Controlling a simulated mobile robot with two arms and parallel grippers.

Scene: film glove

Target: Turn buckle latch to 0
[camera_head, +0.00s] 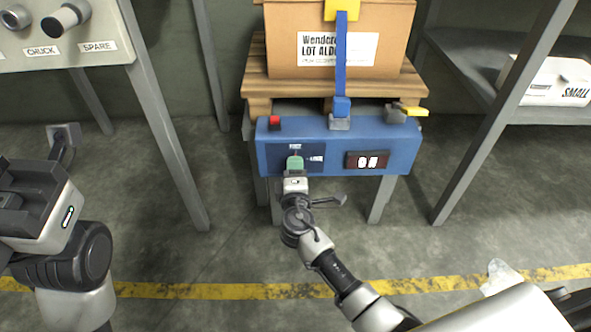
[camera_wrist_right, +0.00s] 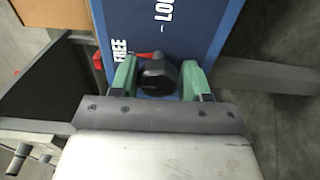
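A blue box (camera_head: 345,141) in front of the carton carries a knob labelled FREE and LOCK. In the wrist view the knob (camera_wrist_right: 157,75) is black, with a red pointer (camera_wrist_right: 112,56) towards FREE. My right gripper (camera_wrist_right: 160,80) has its green fingers on either side of the knob, with a thin gap visible at the right finger. In the head view my right gripper (camera_head: 295,164) covers the knob. A blue strap runs down to a buckle (camera_head: 340,120) on the box top. My left gripper (camera_head: 25,185) is at the far left, away from the box; its fingers are unclear.
A carton (camera_head: 335,45) stands on a wooden pallet (camera_head: 265,85) behind the box. The box has a red button (camera_head: 275,122), a lit display (camera_head: 366,160) and a yellow-handled part (camera_head: 412,111). A shelf (camera_head: 480,70) stands right, a labelled panel (camera_head: 65,45) left.

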